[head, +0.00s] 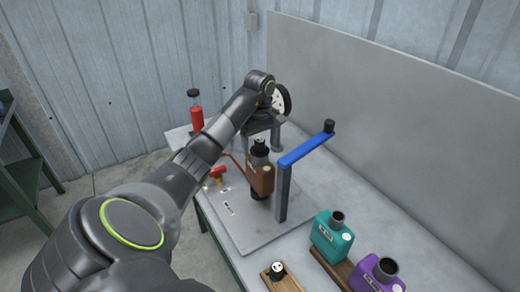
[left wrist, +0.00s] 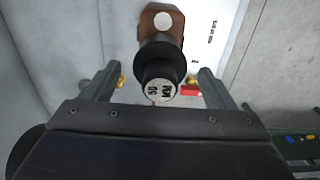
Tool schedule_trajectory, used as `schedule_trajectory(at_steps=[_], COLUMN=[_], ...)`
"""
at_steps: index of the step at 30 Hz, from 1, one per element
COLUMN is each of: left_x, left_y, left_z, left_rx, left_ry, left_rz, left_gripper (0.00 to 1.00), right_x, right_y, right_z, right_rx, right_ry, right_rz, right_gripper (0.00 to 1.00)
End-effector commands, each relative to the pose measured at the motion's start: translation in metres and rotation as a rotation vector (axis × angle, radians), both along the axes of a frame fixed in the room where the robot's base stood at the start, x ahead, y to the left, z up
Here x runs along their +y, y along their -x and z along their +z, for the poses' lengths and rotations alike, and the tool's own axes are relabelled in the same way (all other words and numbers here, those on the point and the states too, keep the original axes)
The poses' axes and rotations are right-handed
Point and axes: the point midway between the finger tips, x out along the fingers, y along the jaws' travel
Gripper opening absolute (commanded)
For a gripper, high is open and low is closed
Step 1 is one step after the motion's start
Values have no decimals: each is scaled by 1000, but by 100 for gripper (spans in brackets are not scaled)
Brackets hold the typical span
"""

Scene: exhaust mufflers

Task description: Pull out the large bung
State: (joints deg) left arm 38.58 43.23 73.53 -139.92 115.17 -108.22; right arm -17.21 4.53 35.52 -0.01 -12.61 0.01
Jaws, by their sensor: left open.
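The brown muffler (head: 261,180) stands clamped-looking above a grey metal plate, with black ends at top and bottom. The large bung (head: 260,147) is black and sits in its top end. In the left wrist view the bung (left wrist: 159,82) shows a pale, marked end face, with a wider black collar behind it and the brown body (left wrist: 150,22) beyond. My left gripper (head: 263,134) is open above the bung. In the left wrist view its two fingers (left wrist: 157,84) stand on either side of the bung, with gaps on both sides. My right gripper is out of view.
A blue bar (head: 306,149) on a grey post stands close right of the muffler. A red bottle (head: 197,118) and a red-and-yellow fitting (head: 217,173) are left. A wall panel backs the table.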

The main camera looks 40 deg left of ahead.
Motion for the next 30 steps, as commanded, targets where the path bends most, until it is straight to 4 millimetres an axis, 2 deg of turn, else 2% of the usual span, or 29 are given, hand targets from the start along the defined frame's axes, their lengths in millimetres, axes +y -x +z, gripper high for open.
schedule_trajectory(at_steps=[10, 24, 30], left_x=[0, 0, 0], left_y=[0, 0, 0], left_z=[0, 0, 4], left_rx=[0, 0, -1], left_ry=[0, 0, 0], left_rz=[0, 0, 0], left_gripper=[78, 19, 19], right_x=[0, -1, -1], right_y=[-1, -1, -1], right_z=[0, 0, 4], right_rx=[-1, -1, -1], right_ry=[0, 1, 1], right_rz=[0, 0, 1], right_gripper=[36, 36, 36])
